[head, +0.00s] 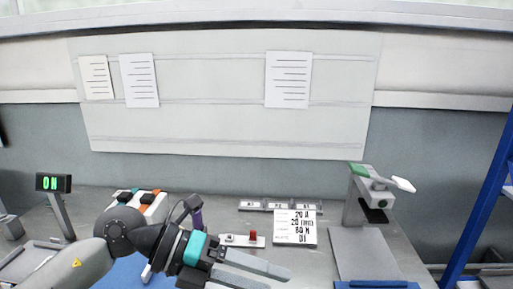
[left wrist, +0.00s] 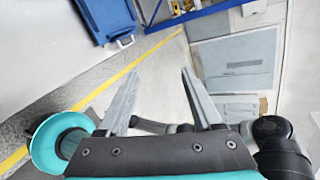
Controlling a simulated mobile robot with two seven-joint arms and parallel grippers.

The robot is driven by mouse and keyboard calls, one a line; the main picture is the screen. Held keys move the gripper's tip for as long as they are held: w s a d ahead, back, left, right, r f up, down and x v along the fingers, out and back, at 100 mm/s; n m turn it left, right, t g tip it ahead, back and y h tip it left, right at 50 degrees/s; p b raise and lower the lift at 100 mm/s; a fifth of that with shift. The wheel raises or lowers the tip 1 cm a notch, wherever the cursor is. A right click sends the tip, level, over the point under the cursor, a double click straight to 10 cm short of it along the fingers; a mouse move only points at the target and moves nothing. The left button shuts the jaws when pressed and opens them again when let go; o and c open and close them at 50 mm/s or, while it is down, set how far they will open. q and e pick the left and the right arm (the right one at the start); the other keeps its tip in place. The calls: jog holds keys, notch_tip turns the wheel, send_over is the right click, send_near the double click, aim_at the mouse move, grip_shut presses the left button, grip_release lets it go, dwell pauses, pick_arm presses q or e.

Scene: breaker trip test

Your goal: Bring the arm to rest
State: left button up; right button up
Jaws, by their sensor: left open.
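My left arm comes in from the left in the head view. Its gripper (head: 266,274) is open and empty, low in the picture over the front of the bench. The left wrist view shows the two grey fingers of this gripper (left wrist: 159,74) spread apart with nothing between them. The wrist faces away from the bench toward floor and furniture. My right gripper is in neither view.
A white module with a red part (head: 253,236) lies just beyond the gripper. A printed card (head: 295,228) and a green-topped lever press (head: 360,205) stand to the right. An "ON" display (head: 53,183) is at left. A blue bin (left wrist: 106,18) stands on the floor.

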pick_arm(q)
jog(key=w+r+n+t+h, duration=0.4)
jog(key=r+n+t+h, duration=0.3)
jog(key=r+n+t, duration=0.4)
jog(key=w+a+f+n+t+y, duration=0.2)
jog(key=w+a+n+t+y, duration=0.2)
jog(key=a+n+t+y, duration=0.65)
jog(key=s+a+f+n+g+y, duration=0.1)
jog(key=a+f+n+g+y, duration=0.2)
jog(key=f+n+y, duration=0.3)
jog(key=a+f+n+g+y, duration=0.2)
jog(key=a+f+n+y, duration=0.15)
jog(key=f+n, duration=0.4)
jog(key=s+f+n+g, duration=0.2)
jog(key=s+f+g, duration=1.1)
jog(key=s+f, duration=0.75)
notch_tip(320, 180, down, 22)
jog(key=s+g+b, duration=0.1)
jog(key=s, duration=0.2)
jog(key=s+a+f+g+b, duration=0.1)
jog(key=s+a+f, duration=0.1)
jog(key=s+f, duration=1.2)
jog(key=shift+s+a+f, duration=0.15)
jog(key=shift+s+a, duration=0.05)
jog(key=shift+s, duration=0.3)
